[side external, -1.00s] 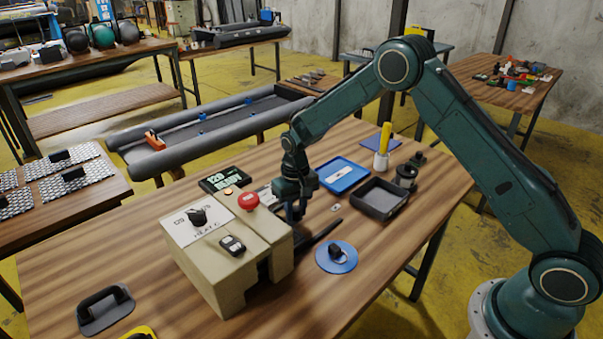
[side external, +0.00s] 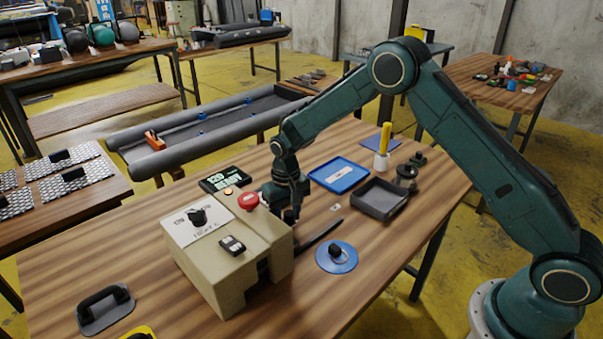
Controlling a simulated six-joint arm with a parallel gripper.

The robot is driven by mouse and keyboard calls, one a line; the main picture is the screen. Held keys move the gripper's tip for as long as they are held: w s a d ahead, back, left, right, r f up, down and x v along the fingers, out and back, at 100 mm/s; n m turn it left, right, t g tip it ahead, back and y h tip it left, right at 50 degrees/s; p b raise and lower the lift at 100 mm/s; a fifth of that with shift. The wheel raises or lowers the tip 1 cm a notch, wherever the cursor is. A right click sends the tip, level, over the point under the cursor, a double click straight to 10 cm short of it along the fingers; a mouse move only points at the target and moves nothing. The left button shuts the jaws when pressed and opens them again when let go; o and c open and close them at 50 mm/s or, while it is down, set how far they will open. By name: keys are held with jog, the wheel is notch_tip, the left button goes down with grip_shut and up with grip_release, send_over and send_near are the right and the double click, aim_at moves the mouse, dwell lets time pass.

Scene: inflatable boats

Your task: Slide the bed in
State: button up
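A beige machine (side external: 215,275) with a dial, a red button and a small black display unit stands on the wooden table. A dark flat strip (side external: 322,234), which may be the bed, sticks out from the machine's right side over the table. Its inner end is hidden by the machine. My gripper (side external: 291,216) points down at the machine's right edge, beside the red button and left of the strip's outer end. Its fingertips are small and dark; I cannot tell whether they touch the strip or are open.
A blue disc (side external: 345,263) with a black knob lies right of the machine. Behind are a blue tray (side external: 341,182), a grey tray (side external: 366,210) and a yellow-handled tool (side external: 384,145). A black handled piece (side external: 105,309) lies front left.

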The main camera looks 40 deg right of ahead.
notch_tip(320, 180, up, 14)
dwell(0.8)
dwell(0.3)
jog(key=s+d+r+n+t, duration=0.1)
jog(key=s+d+r+t, duration=0.25)
jog(key=s+r, duration=1.3)
jog(key=s+d+f+n+t, duration=0.1)
jog(key=s+t, duration=0.1)
jog(key=s, duration=1.6)
jog(key=shift+s+d+f+n, duration=0.3)
jog(key=shift+s+d+f, duration=0.05)
